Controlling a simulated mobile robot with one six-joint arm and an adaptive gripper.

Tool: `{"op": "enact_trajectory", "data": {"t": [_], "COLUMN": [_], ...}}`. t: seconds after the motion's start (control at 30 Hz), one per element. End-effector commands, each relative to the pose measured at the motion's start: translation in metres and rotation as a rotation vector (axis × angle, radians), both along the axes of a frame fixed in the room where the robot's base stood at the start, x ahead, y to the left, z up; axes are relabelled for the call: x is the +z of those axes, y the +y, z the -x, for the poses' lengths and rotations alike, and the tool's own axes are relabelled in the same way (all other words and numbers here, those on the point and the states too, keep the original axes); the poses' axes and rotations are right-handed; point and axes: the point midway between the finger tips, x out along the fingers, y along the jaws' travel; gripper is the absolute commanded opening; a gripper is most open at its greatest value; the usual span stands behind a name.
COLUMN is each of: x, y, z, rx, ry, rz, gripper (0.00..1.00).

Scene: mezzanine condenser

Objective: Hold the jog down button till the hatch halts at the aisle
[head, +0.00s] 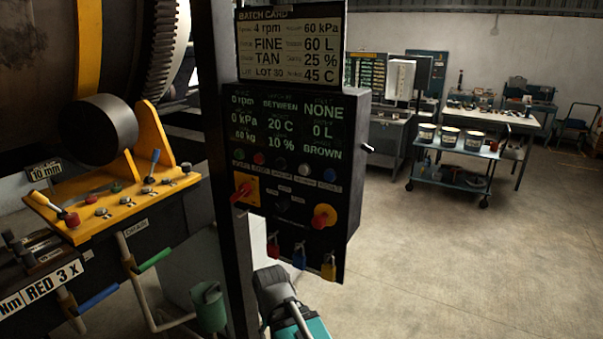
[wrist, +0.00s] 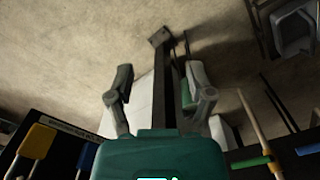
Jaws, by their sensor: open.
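The black control panel (head: 290,165) stands right of a dark post. Its row of small buttons includes a green (head: 239,154), a red (head: 259,158), a white (head: 304,169) and a blue one (head: 330,174). Their labels are too small to read, so I cannot tell which is jog down. The panel's display reads "BETWEEN". The big drum (head: 40,80) is at the left; I cannot make out its hatch. My gripper (head: 273,283) is below the panel, apart from the buttons. In the wrist view my gripper (wrist: 160,80) is open, with nothing between its fingers.
Red and yellow rotary handles and coloured padlocks (head: 299,256) sit low on the panel. A yellow lever console (head: 110,205) is at the left. The dark post (head: 225,200) stands beside the panel. A cart with tubs (head: 450,170) is behind; the floor at right is open.

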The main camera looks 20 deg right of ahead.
Motion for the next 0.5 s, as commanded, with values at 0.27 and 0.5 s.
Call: {"op": "enact_trajectory", "data": {"t": [0.27,0.5], "x": [0.0000,0.0000], "y": [0.0000,0.0000], "z": [0.0000,0.0000], "rx": [0.000,0.000], "ry": [0.000,0.000], "rz": [0.000,0.000], "gripper": [0.46,0.02]}}
